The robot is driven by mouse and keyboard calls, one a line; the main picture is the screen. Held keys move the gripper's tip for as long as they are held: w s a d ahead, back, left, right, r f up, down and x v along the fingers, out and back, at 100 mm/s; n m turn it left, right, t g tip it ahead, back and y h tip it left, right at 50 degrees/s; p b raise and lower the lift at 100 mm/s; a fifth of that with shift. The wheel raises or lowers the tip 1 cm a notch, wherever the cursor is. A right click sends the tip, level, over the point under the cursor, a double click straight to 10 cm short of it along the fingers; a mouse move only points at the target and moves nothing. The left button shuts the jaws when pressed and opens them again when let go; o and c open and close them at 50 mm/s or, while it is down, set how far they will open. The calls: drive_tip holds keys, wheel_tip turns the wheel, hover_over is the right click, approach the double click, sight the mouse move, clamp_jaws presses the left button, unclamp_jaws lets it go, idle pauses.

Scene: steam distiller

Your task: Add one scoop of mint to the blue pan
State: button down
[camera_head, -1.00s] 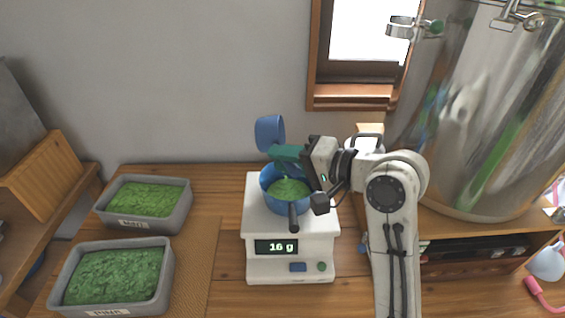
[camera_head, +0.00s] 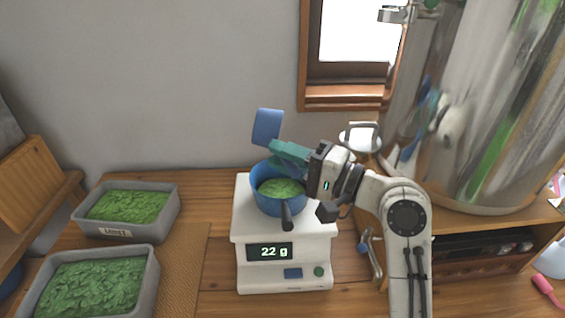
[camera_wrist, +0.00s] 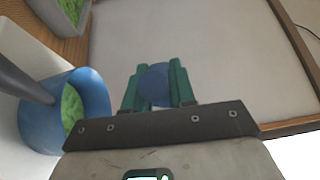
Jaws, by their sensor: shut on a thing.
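My gripper (camera_head: 286,155) is shut on a blue scoop (camera_head: 267,126), which is tilted on its side above the back of the blue pan (camera_head: 262,199). In the wrist view the scoop (camera_wrist: 157,88) sits between the teal fingers; its inside is hidden. The pan holds chopped green leaves (camera_head: 281,187) and stands on a white scale (camera_head: 285,238) reading 22 g. The pan (camera_wrist: 94,98) also shows at the left of the wrist view. A grey bin of green leaves (camera_head: 115,232) at the left has a label that appears to read MINT.
A second grey bin (camera_head: 146,285) with green leaves stands nearer, its label out of view. A woven mat (camera_head: 185,270) lies between the bins and scale. A window is behind.

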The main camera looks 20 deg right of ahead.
drive_tip(key=shift+s+d+f+m+t+y+b, duration=0.15)
drive_tip(key=shift+f+m+t+y+b, duration=0.4)
drive_tip(key=shift+b, duration=0.95)
drive_tip(key=shift+s+d+m+t+y+b, duration=0.1)
drive_tip(key=shift+d+m+t+b, duration=0.2)
drive_tip(key=shift+t+b, duration=0.85)
drive_tip(key=shift+s+d+f+m+t+y+b, duration=0.15)
drive_tip(key=shift+f+m+t+y+b, duration=0.25)
drive_tip(key=shift+b, duration=1.4)
drive_tip(key=shift+d+r+m+t+b, duration=0.1)
drive_tip(key=shift+m+t+b, duration=0.45)
drive_tip(key=shift+b, duration=0.4)
drive_tip(key=n+g+p, duration=0.1)
drive_tip(key=p, duration=0.3)
drive_tip(key=r+n+g+p, duration=0.1)
drive_tip(key=p, duration=0.3)
drive_tip(key=shift+w+a+r+h, duration=0.15)
drive_tip(key=shift+a+h, duration=0.05)
drive_tip(key=shift+h, duration=0.05)
drive_tip(key=shift+g+p, duration=0.25)
drive_tip(key=shift+p, duration=0.15)
drive_tip(key=shift+a, duration=0.1)
